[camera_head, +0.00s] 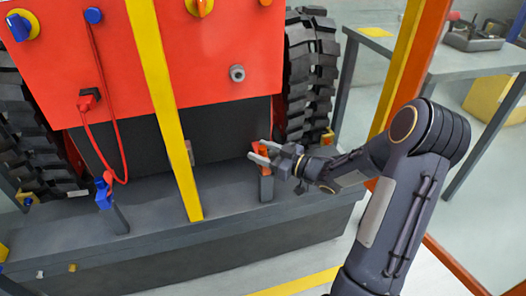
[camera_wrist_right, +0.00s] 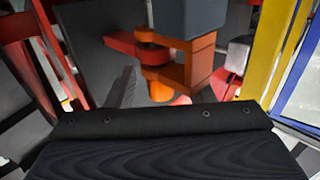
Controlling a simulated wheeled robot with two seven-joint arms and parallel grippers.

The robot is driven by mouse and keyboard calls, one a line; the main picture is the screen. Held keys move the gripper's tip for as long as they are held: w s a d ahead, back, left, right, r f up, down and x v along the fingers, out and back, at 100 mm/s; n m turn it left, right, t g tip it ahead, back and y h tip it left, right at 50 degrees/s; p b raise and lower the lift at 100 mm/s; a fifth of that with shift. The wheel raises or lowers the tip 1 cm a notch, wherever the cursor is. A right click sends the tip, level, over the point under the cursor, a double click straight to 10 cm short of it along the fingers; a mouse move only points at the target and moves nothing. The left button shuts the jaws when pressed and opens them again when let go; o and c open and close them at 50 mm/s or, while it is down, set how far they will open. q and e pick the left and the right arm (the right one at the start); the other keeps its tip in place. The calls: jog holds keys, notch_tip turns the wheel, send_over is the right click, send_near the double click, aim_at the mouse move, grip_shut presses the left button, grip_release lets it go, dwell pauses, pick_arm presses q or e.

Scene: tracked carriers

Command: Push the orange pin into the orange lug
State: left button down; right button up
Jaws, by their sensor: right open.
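The orange lug (camera_head: 265,168) sits on a short grey post at the carrier's front deck, right of the yellow upright. It shows larger as an orange forked bracket (camera_wrist_right: 200,65) against a dark grey block in the right wrist view. An orange-red piece, likely the orange pin (camera_head: 270,145), is at the lug's top beside my fingers; how deep it sits cannot be told. My right gripper (camera_head: 260,152) is open, with its fingers reaching left at the lug. Whether they touch it is unclear. My left gripper is not in view.
A blue fitting (camera_head: 103,190) stands on another post at left, with a red cable (camera_head: 105,115) looping near it. The yellow upright (camera_head: 165,100) is left of my gripper. A black track (camera_head: 312,75) rises behind. A grey table (camera_head: 450,60) stands at right.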

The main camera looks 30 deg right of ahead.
jog(key=p+v, duration=0.2)
jog(key=v, duration=0.5)
jog(key=shift+s+d, duration=0.2)
jog(key=shift+s, duration=0.15)
jog(key=shift+r, duration=0.1)
